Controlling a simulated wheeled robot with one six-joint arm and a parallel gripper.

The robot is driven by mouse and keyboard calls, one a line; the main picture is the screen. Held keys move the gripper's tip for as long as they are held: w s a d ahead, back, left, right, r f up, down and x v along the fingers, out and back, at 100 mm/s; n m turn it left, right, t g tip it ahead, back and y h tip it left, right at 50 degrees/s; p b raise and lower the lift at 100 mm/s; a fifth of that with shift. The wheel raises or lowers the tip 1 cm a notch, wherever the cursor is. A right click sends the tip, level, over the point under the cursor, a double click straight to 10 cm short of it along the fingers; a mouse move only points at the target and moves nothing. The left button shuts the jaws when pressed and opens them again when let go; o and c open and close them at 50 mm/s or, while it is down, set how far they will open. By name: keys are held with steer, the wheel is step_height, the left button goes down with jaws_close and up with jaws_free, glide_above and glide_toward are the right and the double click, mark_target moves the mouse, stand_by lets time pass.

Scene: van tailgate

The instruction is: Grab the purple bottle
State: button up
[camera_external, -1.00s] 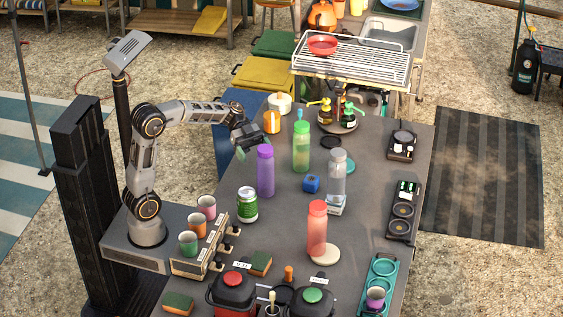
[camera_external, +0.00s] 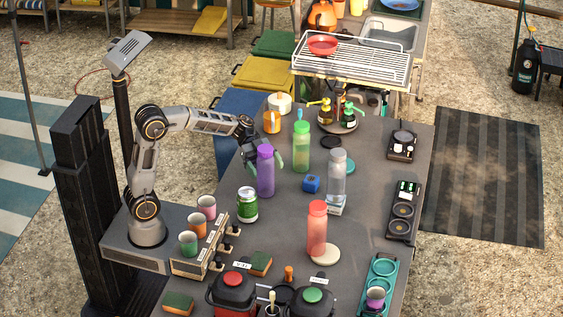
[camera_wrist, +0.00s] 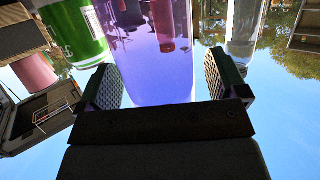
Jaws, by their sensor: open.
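The purple bottle (camera_external: 266,176) stands upright on the grey table, left of the green bottle (camera_external: 302,150). My gripper (camera_external: 264,158) is at the bottle's upper part, with a finger showing on each side of it. In the wrist view the purple bottle (camera_wrist: 155,60) fills the space between the two ridged finger pads of my gripper (camera_wrist: 165,80). The jaws are open, with a visible gap beside the bottle on the right. I cannot tell whether the left pad touches it.
A green can (camera_external: 247,204) stands close in front of the purple bottle. Several cups stand in a holder (camera_external: 192,262) near my base. The table's right middle has free room.

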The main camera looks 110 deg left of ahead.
steer(key=c, duration=1)
